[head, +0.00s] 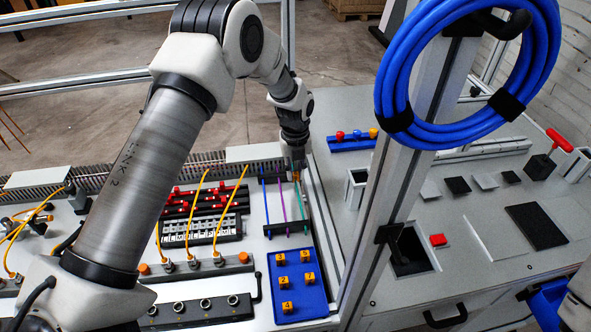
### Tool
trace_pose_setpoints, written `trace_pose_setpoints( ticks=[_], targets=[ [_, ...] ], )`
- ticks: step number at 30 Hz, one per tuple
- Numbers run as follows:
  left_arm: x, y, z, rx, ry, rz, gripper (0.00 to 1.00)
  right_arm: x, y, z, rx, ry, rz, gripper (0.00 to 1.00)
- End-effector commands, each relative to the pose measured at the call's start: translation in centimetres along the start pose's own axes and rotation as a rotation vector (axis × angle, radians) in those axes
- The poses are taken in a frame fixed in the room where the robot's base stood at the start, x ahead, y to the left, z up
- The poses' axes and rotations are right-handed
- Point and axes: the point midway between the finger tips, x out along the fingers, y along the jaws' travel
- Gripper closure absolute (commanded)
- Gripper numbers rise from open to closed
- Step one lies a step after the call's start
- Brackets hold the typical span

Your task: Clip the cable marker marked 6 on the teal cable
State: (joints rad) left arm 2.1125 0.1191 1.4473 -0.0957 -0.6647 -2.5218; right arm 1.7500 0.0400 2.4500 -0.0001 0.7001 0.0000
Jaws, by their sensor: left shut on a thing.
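My left gripper (296,172) is shut on a small orange cable marker (296,177) at the top of the teal cable (302,215). The number on this marker cannot be read. The gripper points down, and I cannot tell whether the marker is around the cable or only beside it. The teal cable runs to the right of a purple cable (283,202) and a blue cable (265,205). A blue tray (316,308) in front of the cables holds several orange markers, one marked 7 (309,277) and one marked 4 (287,307). My right gripper is out of view.
An aluminium post (387,195) with a coiled blue hose (392,75) stands right of the cables. Yellow cables (198,205) rise left of them, beside a terminal block (203,232).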

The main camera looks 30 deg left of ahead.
Motion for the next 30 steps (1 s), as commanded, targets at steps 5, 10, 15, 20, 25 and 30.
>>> trace_pose_setpoints(
  ticks=[5, 10, 15, 20, 25, 30],
  targets=[
    [0.01, 0.00, 0.01, 0.000, 0.000, 0.000, 1.00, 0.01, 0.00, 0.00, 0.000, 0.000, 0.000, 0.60],
    [0.23, 0.01, 0.00, 0.000, 0.000, 0.000, 1.00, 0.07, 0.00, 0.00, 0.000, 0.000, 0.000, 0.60],
    [0.67, 0.01, 0.00, 0.000, 0.000, 0.000, 1.00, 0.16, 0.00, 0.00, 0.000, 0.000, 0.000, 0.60],
    [0.82, 0.00, 0.01, 0.000, 0.000, 0.000, 1.00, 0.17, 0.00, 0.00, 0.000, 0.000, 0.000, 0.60],
    [0.80, 0.00, 0.01, 0.000, 0.000, 0.000, 1.00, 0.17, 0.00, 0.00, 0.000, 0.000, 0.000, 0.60],
    [0.80, 0.00, 0.02, 0.000, 0.000, 0.000, 1.00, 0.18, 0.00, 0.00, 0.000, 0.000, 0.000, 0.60]
  ],
)
